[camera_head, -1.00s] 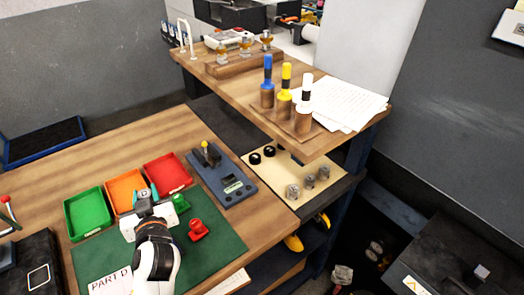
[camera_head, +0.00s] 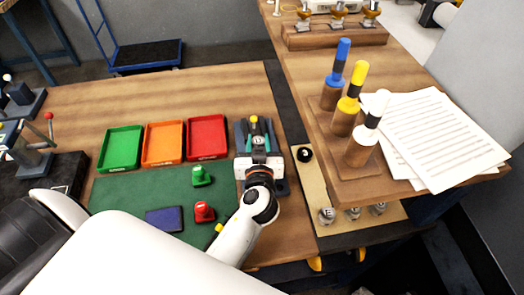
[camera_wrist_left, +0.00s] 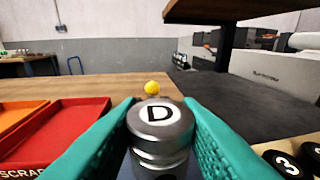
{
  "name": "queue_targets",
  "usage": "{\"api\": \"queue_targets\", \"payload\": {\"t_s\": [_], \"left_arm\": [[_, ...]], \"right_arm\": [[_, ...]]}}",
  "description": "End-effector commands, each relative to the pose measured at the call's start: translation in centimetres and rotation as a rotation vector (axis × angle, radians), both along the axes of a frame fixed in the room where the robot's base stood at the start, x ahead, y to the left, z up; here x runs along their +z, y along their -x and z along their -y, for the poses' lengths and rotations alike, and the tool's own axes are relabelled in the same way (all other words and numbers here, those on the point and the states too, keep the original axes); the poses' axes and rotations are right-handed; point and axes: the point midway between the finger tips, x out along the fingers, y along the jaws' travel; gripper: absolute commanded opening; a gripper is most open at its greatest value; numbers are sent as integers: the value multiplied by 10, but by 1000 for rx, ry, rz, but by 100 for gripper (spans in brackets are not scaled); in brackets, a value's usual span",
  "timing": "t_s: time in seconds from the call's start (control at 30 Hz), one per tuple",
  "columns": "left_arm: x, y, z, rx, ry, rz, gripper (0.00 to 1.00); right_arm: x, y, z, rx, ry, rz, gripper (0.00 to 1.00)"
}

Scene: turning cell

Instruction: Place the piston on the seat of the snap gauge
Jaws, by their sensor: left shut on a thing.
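The piston (camera_wrist_left: 160,125) is a short grey metal cylinder with a white disc marked D on top. It is upright between the teal fingers of my left gripper (camera_wrist_left: 158,128), which is shut on it. In the head view my left gripper (camera_head: 256,142) is over the snap gauge (camera_head: 281,187), a dark blue-grey block largely covered by the gripper and wrist. The gauge's yellow knob (camera_wrist_left: 152,87) shows just beyond the piston in the left wrist view. The seat is hidden, so I cannot tell whether the piston touches it. My right gripper is not in view.
Green (camera_head: 122,148), orange (camera_head: 163,142) and red (camera_head: 206,137) trays stand left of the gauge. A green stamp (camera_head: 201,177), a red stamp (camera_head: 204,212) and a blue pad (camera_head: 164,219) are on the green mat. A raised shelf (camera_head: 290,60) stands at right.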

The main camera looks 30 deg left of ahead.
Motion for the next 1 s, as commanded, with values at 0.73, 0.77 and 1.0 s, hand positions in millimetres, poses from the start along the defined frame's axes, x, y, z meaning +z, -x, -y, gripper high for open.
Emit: {"api": "queue_targets", "payload": {"t_s": [0.73, 0.77, 1.0], "left_arm": [[-44, -1, 0, -2, 1, 3, 7], [-45, -1, 0, -2, 1, 3, 7], [-43, 0, 0, -2, 1, 2, 54]], "right_arm": [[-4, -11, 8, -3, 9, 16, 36], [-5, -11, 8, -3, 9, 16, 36], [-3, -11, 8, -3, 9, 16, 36]]}}
